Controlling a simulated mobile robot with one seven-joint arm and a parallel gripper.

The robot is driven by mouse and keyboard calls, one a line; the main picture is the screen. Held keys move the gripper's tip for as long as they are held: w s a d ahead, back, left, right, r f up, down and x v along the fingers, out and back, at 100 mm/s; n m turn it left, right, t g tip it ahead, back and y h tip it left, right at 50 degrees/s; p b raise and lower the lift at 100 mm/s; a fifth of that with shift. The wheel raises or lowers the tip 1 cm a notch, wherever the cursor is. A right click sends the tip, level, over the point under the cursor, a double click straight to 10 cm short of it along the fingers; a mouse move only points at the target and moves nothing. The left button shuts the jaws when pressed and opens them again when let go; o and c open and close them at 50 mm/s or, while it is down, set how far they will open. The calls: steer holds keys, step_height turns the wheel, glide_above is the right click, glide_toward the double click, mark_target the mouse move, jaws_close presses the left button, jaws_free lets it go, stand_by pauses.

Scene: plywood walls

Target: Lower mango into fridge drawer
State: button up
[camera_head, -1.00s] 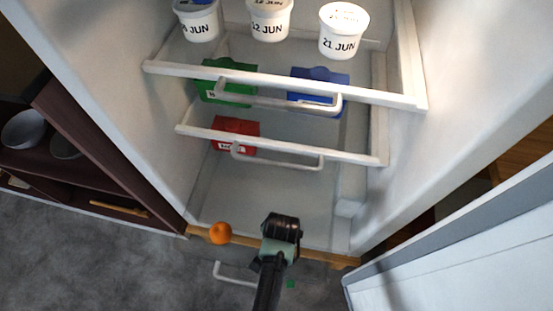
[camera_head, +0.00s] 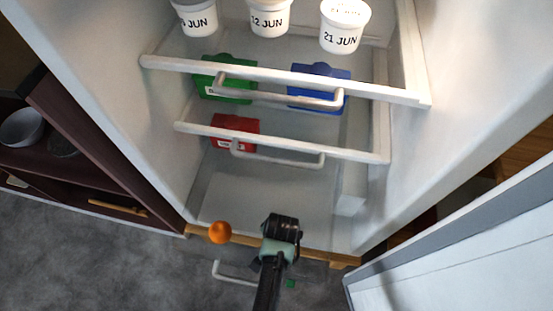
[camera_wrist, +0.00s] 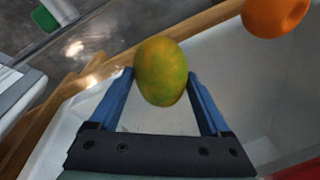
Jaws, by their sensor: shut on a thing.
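The yellow-green mango (camera_wrist: 160,70) is between the two blue fingers of my gripper (camera_wrist: 161,82) in the wrist view, which are shut on it. Pale surfaces of the fridge's lower part (camera_wrist: 85,105) lie below and around it, with a wooden edge behind. In the head view my gripper (camera_head: 281,228) is over the wooden front edge at the fridge's bottom; its fingers and the mango are hidden there. A drawer handle (camera_head: 235,277) shows below that edge. I cannot tell how far the mango is above the drawer.
An orange (camera_head: 219,232) is left of my gripper, near the wooden edge; it also shows in the wrist view (camera_wrist: 275,15). Higher up are a red box (camera_head: 235,125), a green box (camera_head: 228,68), a blue box (camera_head: 318,72) and white tubs. The fridge door (camera_head: 470,240) stands right.

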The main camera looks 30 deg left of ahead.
steer(key=shift+f, duration=0.15)
steer(key=o, duration=1.5)
steer(key=shift+c, duration=0.2)
step_height(320, 180, up, 13)
steer(key=s+d+p, duration=0.1)
steer(key=p, duration=0.5)
steer(key=shift+s+d, duration=0.2)
steer(key=shift+s, duration=0.1)
steer(key=shift+f, duration=0.1)
